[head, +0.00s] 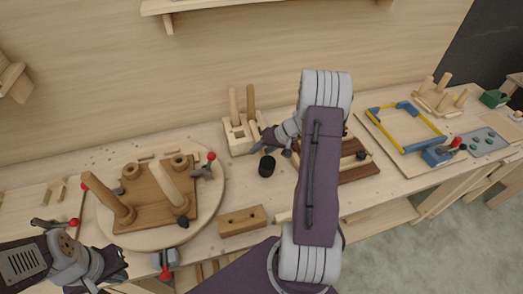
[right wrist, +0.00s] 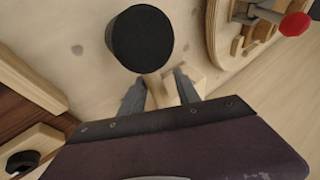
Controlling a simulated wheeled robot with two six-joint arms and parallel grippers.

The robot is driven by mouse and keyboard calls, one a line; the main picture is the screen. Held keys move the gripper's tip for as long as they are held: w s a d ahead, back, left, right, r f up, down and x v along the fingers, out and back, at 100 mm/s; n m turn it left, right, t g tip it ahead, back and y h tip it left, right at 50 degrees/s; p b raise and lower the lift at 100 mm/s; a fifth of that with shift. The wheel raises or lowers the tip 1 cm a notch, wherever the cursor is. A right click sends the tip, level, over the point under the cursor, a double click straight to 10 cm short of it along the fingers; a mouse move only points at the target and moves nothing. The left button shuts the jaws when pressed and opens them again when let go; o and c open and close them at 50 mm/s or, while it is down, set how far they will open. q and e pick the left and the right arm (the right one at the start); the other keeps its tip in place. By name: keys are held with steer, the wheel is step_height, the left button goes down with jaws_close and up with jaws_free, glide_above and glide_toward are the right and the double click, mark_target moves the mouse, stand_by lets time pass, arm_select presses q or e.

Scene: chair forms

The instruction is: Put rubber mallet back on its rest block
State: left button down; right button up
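The rubber mallet's black cylindrical head (head: 267,166) is on the bench in the middle, and it fills the top of the right wrist view (right wrist: 140,40). My right gripper (head: 271,149) is low, just behind the head, with its fingers apart. In the right wrist view, pale wood (right wrist: 167,92) shows between and behind the fingers; I cannot tell whether it is the mallet's handle, or whether it is touched. My left gripper (head: 122,267) is open and empty at the lower left, away from the mallet. I cannot make out for certain which piece is the rest block.
A round board (head: 211,216) with a brown jig and red-tipped clamps lies left. A two-hole wooden block (head: 243,220) is in front. A pale block with two upright handles (head: 236,136) stands behind. A dark board (head: 359,172) is partly hidden by my right arm.

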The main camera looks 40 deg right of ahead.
steer(key=shift+r, duration=0.2)
steer(key=shift+s+d+r+p, duration=0.1)
steer(key=shift+d+r+p, duration=0.05)
steer(key=shift+r+p, duration=0.35)
steer(key=shift+s+d+r+p, duration=0.1)
steer(key=shift+r+p, duration=0.35)
steer(key=shift+p, duration=0.05)
steer(key=v, duration=1.1)
steer(key=s+a+f+n+g+h, duration=0.2)
steer(key=s+a, duration=0.3)
steer(key=a, duration=0.6)
steer(key=s+a+f+n+g+h, duration=0.1)
steer(key=s+a+f+n+g, duration=0.1)
steer(key=s+a, duration=0.4)
steer(key=a, duration=0.4)
steer(key=shift+a+f+g+h+b, duration=0.3)
steer(key=shift+a+f+h+b, duration=0.05)
steer(key=shift+h, duration=0.05)
steer(key=shift+s+a, duration=0.1)
